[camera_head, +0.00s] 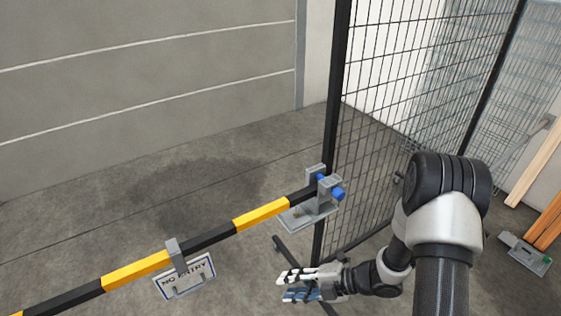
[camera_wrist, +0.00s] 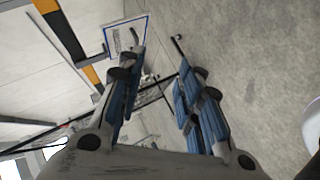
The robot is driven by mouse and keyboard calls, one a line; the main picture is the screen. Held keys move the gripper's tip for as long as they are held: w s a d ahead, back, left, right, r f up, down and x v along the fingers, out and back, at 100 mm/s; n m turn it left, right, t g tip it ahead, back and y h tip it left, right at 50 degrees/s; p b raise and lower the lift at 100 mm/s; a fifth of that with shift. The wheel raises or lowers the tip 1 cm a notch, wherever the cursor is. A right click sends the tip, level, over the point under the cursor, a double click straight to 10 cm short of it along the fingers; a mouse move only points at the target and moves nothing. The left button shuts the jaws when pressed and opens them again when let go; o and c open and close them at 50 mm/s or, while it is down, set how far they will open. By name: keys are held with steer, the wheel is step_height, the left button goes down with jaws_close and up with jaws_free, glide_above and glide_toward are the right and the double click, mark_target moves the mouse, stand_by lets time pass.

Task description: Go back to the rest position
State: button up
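My gripper (camera_head: 284,287) is low in the head view, reaching left from my arm, below the barrier's right end. It also shows in the wrist view (camera_wrist: 163,63), where its two blue-padded fingers stand apart with a clear gap and nothing held. In the head view the black-and-yellow barrier bar (camera_head: 262,215) runs from lower left up to a grey bracket (camera_head: 308,214) with blue knobs at the fence post. My gripper is apart from both.
A black mesh fence (camera_head: 392,80) rises behind my arm, its post (camera_head: 333,110) beside the bracket. Wooden boards (camera_head: 540,170) and a grey metal plate (camera_head: 525,250) are at the right. The concrete floor (camera_head: 150,200) beyond the bar is clear up to the grey wall (camera_head: 150,75).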

steer(key=w+d+r+m+t+h, duration=0.55)
steer(key=w+d+r+h, duration=0.2)
steer(key=w+r, duration=0.3)
steer(key=s+d+r+m+h, duration=0.2)
steer(key=d+r+m+h, duration=0.3)
steer(key=d+r+m, duration=0.45)
steer(key=s+r+m+h, duration=0.2)
steer(key=s+r+m, duration=0.2)
steer(key=s+r, duration=0.25)
steer(key=s+a+r+m+g+y, duration=0.1)
steer(key=s+a+m, duration=0.3)
steer(key=s, duration=0.6)
steer(key=s+a+r+m+g+y, duration=0.1)
steer(key=s+a+m, duration=0.3)
steer(key=s, duration=0.6)
steer(key=shift+s+r+m+g, duration=0.15)
steer(key=shift+r+m+g, duration=0.4)
steer(key=shift+m+g, duration=0.25)
